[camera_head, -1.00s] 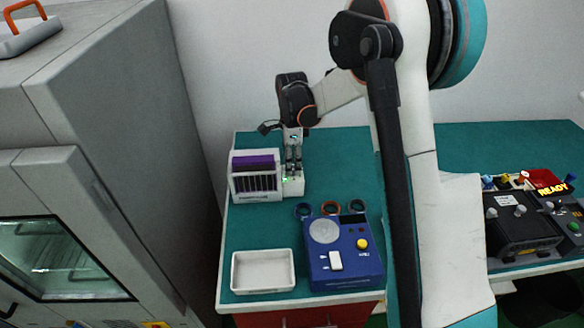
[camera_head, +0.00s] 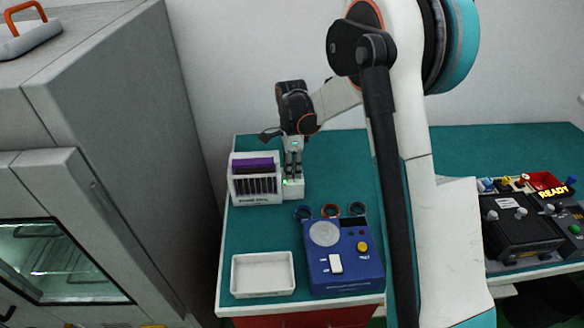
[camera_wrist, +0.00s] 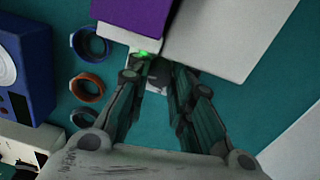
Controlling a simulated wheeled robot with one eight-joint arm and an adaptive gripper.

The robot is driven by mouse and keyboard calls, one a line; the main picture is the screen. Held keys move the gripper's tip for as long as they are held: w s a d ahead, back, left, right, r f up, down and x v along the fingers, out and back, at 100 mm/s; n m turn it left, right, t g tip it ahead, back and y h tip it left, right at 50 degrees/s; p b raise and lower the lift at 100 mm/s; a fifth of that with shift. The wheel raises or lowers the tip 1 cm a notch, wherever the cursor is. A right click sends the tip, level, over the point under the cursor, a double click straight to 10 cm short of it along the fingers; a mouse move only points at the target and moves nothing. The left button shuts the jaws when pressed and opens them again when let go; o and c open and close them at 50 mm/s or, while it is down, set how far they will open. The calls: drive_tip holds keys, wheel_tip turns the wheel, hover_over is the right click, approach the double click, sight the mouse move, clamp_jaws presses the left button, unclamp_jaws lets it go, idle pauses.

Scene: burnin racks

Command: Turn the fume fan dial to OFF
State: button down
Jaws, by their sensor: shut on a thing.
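A white box unit (camera_head: 256,199) with a purple top and a dark slotted front stands at the back left of the teal bench. A small white block (camera_head: 294,191) with a green light adjoins its right side. My gripper (camera_head: 292,173) points down at this block. In the wrist view, my gripper's fingers (camera_wrist: 158,74) close in on a small grey knob (camera_wrist: 155,84) beside the green light, which I take to be the fume fan dial. The fingers hide most of it, and its setting cannot be read.
Three rings, including an orange-brown one (camera_head: 330,210), lie in front. A blue device (camera_head: 343,270) and an empty white tray (camera_head: 263,273) are near the front edge. A black control box (camera_head: 520,231) stands at the right. A grey oven cabinet (camera_head: 120,130) is at the left.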

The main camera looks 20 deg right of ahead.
drive_tip(key=n, duration=0.4)
drive_tip(key=c, duration=1.4)
unclamp_jaws()
drive_tip(key=shift+o, duration=0.2)
